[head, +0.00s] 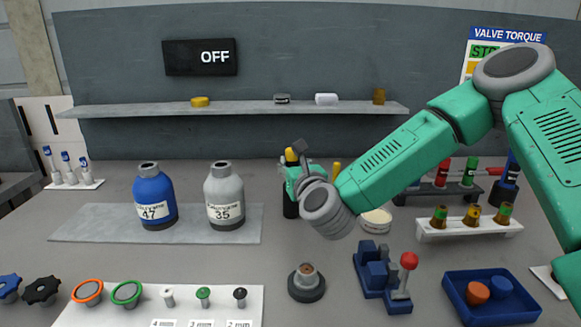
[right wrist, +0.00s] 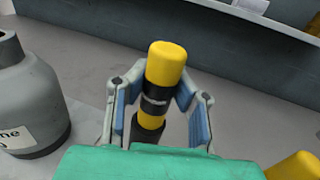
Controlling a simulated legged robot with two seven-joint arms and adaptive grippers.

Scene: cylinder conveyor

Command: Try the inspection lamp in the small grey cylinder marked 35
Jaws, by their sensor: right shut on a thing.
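The small grey cylinder (head: 224,190) marked 35 stands upright on a light grey mat, with an opening at its top. Its side also shows at the left of the right wrist view (right wrist: 32,92). My right gripper (head: 300,172) is right of the cylinder, shut on a yellow and black lamp (right wrist: 166,66). The lamp's yellow end also shows in the head view (head: 291,155), pointing up. A black holder (head: 290,207) shows below the lamp; I cannot tell if the lamp's lower end is inside it. My left gripper is not in view.
A blue cylinder (head: 155,198) marked 47 stands left of the grey one on the mat (head: 90,225). Another yellow-topped thing (head: 337,170) is partly hidden behind my right arm. A wall sign (head: 201,58) reads OFF. Several knobs and fittings lie in front.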

